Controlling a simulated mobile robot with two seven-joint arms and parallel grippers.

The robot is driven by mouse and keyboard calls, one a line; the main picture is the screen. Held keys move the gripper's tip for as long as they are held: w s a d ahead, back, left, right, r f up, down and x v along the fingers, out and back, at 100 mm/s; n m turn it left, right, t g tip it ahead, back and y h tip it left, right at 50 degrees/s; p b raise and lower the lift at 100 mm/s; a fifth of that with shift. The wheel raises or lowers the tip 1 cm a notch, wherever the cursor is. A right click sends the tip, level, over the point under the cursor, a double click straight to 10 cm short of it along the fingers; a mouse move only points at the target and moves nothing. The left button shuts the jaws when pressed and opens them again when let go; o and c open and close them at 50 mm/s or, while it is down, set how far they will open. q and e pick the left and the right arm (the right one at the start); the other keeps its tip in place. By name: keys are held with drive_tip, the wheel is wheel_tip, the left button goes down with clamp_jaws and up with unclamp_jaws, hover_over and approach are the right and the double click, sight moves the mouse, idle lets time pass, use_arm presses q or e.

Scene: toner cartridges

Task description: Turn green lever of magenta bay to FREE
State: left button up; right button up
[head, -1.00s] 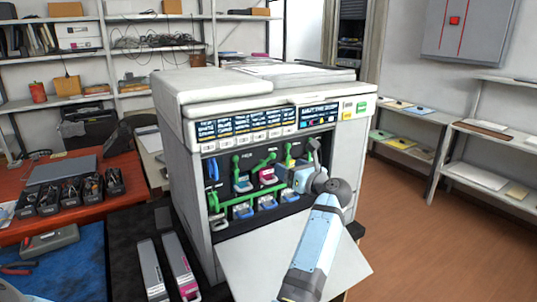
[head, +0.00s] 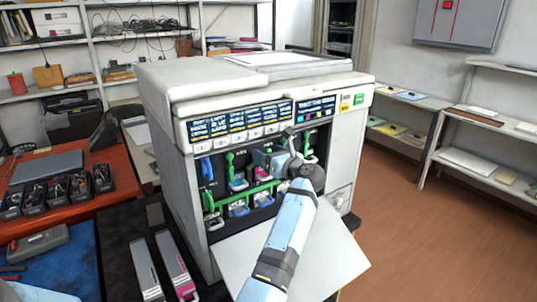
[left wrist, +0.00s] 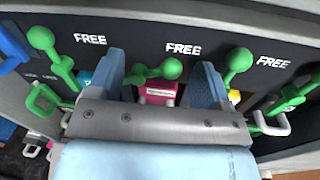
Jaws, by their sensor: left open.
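The magenta cartridge (left wrist: 157,92) sits in its bay in the copier, between my fingers in the left wrist view. Its green lever (left wrist: 150,71) lies nearly sideways in that view, its round knob at the right, below a white FREE label (left wrist: 183,48). My left gripper (left wrist: 160,75) is open, one finger on each side of the lever; I cannot tell whether either touches it. In the head view my left gripper (head: 288,152) is in front of the open copier bays and partly hides the magenta cartridge (head: 260,160). My right gripper is not in view.
Other green levers stand left (left wrist: 50,55) and right (left wrist: 237,65) of my fingers. The copier's open door panel (head: 235,255) lies under my forearm.

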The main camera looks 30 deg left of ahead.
use_arm(q)
drive_tip(key=shift+s, duration=0.1)
drive_tip(key=c, duration=0.8)
